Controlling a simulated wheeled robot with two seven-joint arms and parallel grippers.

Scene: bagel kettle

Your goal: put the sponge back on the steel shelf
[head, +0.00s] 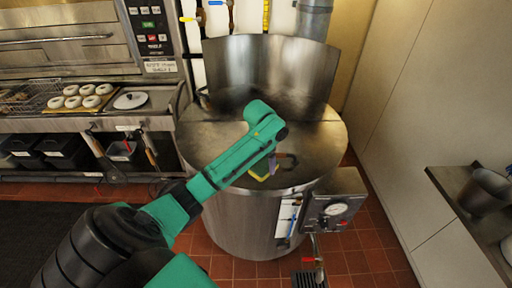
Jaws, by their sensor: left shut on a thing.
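My left arm reaches in from the lower left over the big round steel kettle. My left gripper (272,168) is at its front part, above the kettle's top, and is mostly hidden behind my forearm and wrist. It is shut on a small yellow thing (259,178), which looks like the sponge; only an edge of it shows below the wrist. A steel shelf (456,181) stands at the right, well apart from the gripper, with a steel pot on it. My right gripper is not in view.
The kettle (230,221) has a raised lid behind and a gauge box (336,212) at its right front. The steel pot (484,191) takes up part of the shelf. A steel counter at the left bears bagels (73,102) and a wire basket (30,94).

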